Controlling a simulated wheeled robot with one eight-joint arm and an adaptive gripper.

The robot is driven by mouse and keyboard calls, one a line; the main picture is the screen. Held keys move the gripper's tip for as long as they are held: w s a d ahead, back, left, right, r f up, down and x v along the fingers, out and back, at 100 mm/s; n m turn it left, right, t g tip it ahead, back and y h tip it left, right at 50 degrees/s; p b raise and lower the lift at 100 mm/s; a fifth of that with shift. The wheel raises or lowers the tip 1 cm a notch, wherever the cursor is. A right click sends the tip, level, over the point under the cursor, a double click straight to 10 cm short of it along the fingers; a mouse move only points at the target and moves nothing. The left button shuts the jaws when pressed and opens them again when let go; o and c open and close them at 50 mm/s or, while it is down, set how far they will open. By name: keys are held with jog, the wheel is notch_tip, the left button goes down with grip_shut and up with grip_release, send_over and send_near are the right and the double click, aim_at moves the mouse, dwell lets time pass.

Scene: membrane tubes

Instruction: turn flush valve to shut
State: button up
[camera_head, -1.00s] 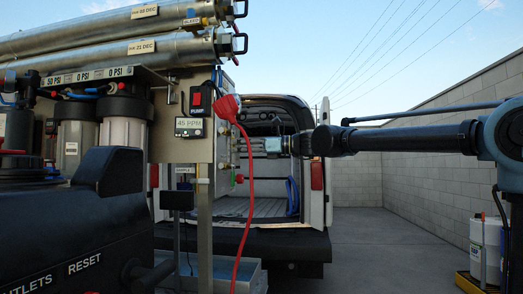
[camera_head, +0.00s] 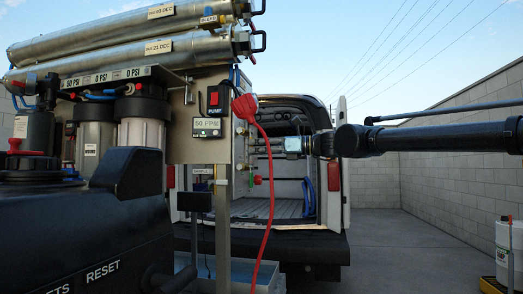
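My gripper (camera_head: 262,148) reaches in from the right at the side edge of the steel panel (camera_head: 174,150). Its fingers point left towards small fittings (camera_head: 241,131) on that side. They are small and dark against the van behind, so I cannot tell whether they are open, shut or touching a fitting. The flush valve is not clearly readable; no label for it shows. A small red knob (camera_head: 257,180) sits below the fingers, apart from them.
A red cable (camera_head: 265,215) hangs from a plug by the pump switch (camera_head: 214,97) in front of the panel. Steel membrane tubes (camera_head: 130,35) lie above. An open van (camera_head: 297,246) stands behind. A white jug (camera_head: 506,245) is at right.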

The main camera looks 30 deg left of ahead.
dwell(0.3)
jog(key=v, duration=1.2)
jog(key=w+d+f+n+t+h, duration=0.1)
jog(key=d+f+n+t+h, duration=0.3)
jog(key=d+f, duration=1.2)
jog(key=w+d+f+n+t+h, duration=0.25)
jog(key=d+f+n+h, duration=0.2)
jog(key=d+f, duration=1.2)
jog(key=s+d+f+n+h, duration=0.3)
jog(key=s+d+f+h, duration=0.1)
jog(key=d+f, duration=0.8)
jog(key=s+d+f+n+t+h, duration=0.1)
jog(key=s+d+f+n+h, duration=0.2)
jog(key=d+f, duration=0.9)
jog(key=s+f+h, duration=0.1)
jog(key=s, duration=0.2)
jog(key=shift+s+d+f, duration=0.2)
jog(key=shift+f, duration=0.05)
jog(key=shift+t+h, duration=0.25)
